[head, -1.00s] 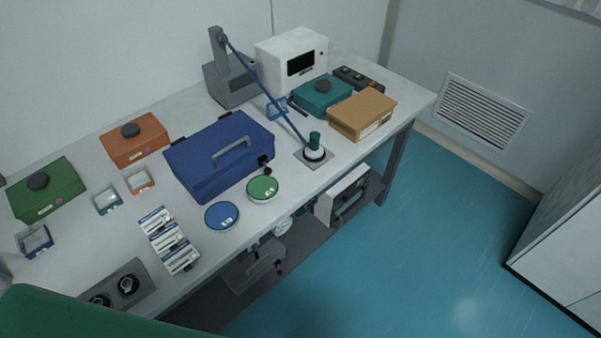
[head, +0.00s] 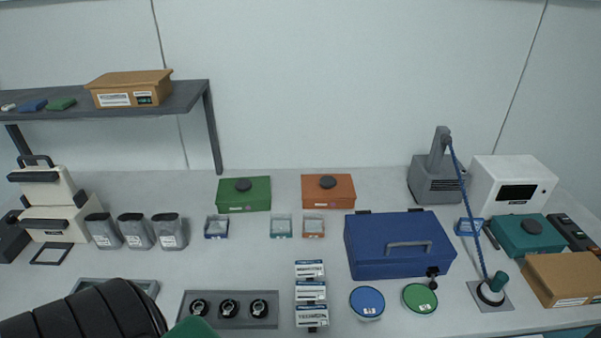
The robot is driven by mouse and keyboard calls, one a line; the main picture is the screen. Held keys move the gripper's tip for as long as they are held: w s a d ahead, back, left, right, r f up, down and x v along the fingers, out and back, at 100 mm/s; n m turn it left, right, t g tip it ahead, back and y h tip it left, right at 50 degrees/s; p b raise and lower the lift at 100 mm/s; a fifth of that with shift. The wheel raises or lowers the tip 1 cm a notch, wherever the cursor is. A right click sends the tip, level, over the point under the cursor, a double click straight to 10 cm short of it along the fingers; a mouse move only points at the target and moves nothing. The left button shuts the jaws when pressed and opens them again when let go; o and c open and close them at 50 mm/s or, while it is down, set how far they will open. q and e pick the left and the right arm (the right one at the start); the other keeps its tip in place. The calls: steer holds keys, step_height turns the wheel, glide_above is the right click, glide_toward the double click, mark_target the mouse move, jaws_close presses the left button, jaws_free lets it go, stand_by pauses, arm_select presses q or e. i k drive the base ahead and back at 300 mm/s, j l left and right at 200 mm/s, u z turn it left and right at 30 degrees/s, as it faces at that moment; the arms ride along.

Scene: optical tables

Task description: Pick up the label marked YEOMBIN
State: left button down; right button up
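Three white labels stand in a column on the table at lower centre in the head view: a far one (head: 310,270), a middle one (head: 311,292) and a near one (head: 312,317). Each has a dark blue top edge and dark print. The print is too small for me to tell which one reads YEOMBIN. Neither of my grippers shows; only a black arm part of mine and a green part of mine are at the bottom left.
Left of the labels is a grey holder (head: 259,322) with three black round pieces. On the right are a blue case (head: 399,263), a blue round tin (head: 367,302) and a green one (head: 419,298). Small open trays (head: 282,226) lie behind. A shelf (head: 190,99) is at the back left.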

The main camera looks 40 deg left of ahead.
mark_target(307, 316)
steer(key=u, duration=1.15)
